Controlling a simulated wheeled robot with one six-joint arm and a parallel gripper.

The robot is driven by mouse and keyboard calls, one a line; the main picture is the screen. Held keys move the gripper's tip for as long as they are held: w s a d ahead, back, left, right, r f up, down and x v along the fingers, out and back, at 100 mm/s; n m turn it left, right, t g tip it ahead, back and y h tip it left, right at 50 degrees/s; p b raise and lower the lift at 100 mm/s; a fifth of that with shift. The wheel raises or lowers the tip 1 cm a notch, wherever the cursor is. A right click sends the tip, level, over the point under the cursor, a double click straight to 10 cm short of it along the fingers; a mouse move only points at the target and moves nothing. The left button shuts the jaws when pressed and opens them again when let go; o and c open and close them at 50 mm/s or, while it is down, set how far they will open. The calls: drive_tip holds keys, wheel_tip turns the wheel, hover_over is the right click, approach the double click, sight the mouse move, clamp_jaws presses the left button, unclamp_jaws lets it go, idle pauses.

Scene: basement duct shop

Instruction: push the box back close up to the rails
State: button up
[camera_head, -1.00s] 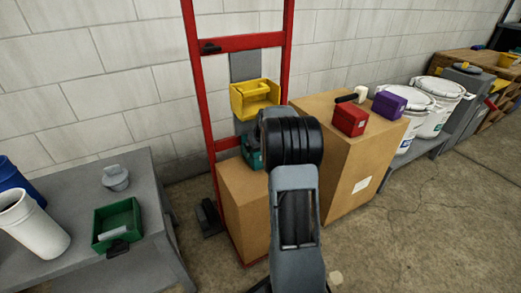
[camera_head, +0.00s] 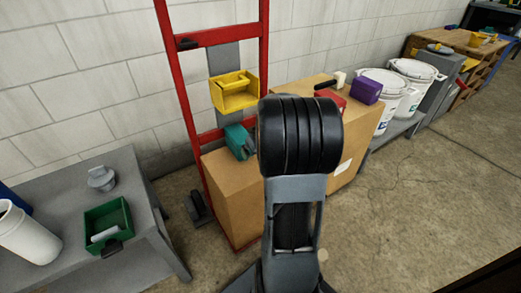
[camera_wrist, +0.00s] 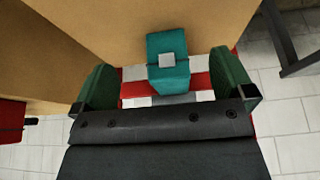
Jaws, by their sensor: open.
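A tall brown cardboard box (camera_head: 228,200) stands at the foot of a red hand truck with two upright rails (camera_head: 187,90). A teal object (camera_head: 240,142) with a grey patch sits on or just above the box top at the rail side. It also shows in the wrist view (camera_wrist: 167,65), in front of a cardboard face (camera_wrist: 125,25). My gripper (camera_wrist: 165,85) has its two green fingers wide apart, with the teal object seen between them. In the head view my black and grey arm hides the gripper. The gap between box and rails cannot be judged.
A yellow bin (camera_head: 235,92) is on the hand truck above the box. A larger carton (camera_head: 345,180) stands close right, with a red box and a purple box (camera_head: 366,90) on top. A grey table (camera_head: 65,235) with a green bin (camera_head: 108,222) is left. Floor is open at right.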

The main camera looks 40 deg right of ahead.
drive_tip(key=shift+s+a, duration=0.15)
drive_tip(key=shift+s, duration=0.45)
drive_tip(key=s+a+r+p, duration=0.3)
drive_tip(key=a+r+p, duration=0.5)
drive_tip(key=r, duration=0.5)
drive_tip(key=s+a+r+n+p, duration=0.1)
drive_tip(key=s+a+r+p, duration=0.3)
drive_tip(key=a+r+p, duration=0.4)
drive_tip(key=s+a+r+n+p, duration=0.1)
drive_tip(key=s+a+r+p, duration=0.3)
drive_tip(key=r+p, duration=1.2)
drive_tip(key=shift+a+r+g+y, duration=0.4)
drive_tip(key=shift+a+r, duration=0.75)
drive_tip(key=shift+a, duration=1.1)
drive_tip(key=shift+s, duration=0.1)
